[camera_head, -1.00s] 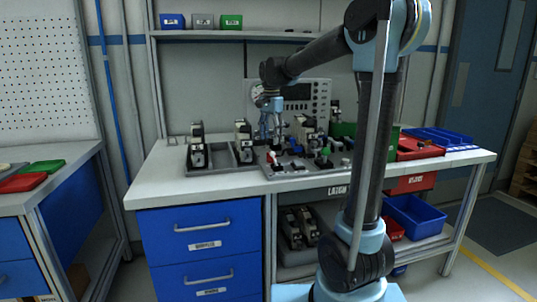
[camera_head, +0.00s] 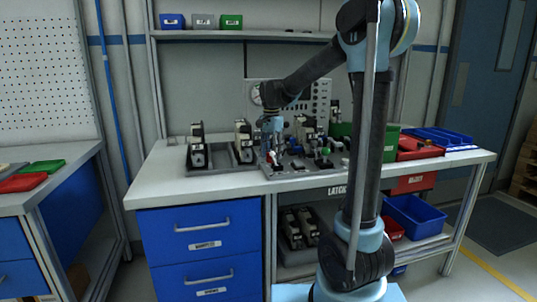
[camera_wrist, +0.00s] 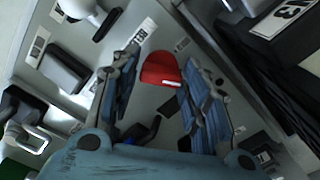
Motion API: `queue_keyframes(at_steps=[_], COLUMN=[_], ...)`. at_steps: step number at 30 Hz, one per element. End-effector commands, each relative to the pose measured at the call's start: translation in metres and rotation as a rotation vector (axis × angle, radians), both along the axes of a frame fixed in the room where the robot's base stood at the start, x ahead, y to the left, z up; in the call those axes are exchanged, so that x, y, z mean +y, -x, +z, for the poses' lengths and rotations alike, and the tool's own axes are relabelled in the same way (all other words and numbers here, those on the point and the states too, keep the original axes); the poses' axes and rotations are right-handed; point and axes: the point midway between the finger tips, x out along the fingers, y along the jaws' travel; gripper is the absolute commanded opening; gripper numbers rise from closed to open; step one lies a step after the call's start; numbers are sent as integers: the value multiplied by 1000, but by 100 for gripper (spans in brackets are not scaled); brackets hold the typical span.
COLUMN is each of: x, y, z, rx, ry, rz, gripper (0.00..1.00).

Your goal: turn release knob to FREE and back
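A red knob (camera_wrist: 160,68) with a white mark on its edge sits on a grey panel (camera_wrist: 195,48). I take it as the release knob. In the wrist view my gripper (camera_wrist: 160,80) is open, its two blue fingers on either side of the red knob, with gaps visible between. I cannot tell how far the fingertips are above the panel. In the head view my gripper (camera_head: 273,143) points down over the left part of the fixture board on the bench. The knob's label text is too small to read.
Several parts stand near the knob: a white rounded handle (camera_wrist: 88,10), a black block (camera_wrist: 65,68) and a black lever (camera_wrist: 145,130). Holders with black-and-cream units (camera_head: 197,148) stand to the left. Green and red bins (camera_head: 420,150) stand to the right. The front bench edge is clear.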

Motion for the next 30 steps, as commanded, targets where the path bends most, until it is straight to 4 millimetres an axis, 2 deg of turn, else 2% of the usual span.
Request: queue_keyframes(at_steps=[1,3,5,6,9,16,30], x=[0,0,0,11,4,1,-1], y=[0,0,0,1,0,-1,-2], z=[0,0,0,0,0,0,0], rx=[0,0,1,1,-1,-2,-4], ry=[0,0,1,-1,-2,1,4], rz=[0,0,0,5,5,67,449], gripper=[23,13,13,14,13,13,13])
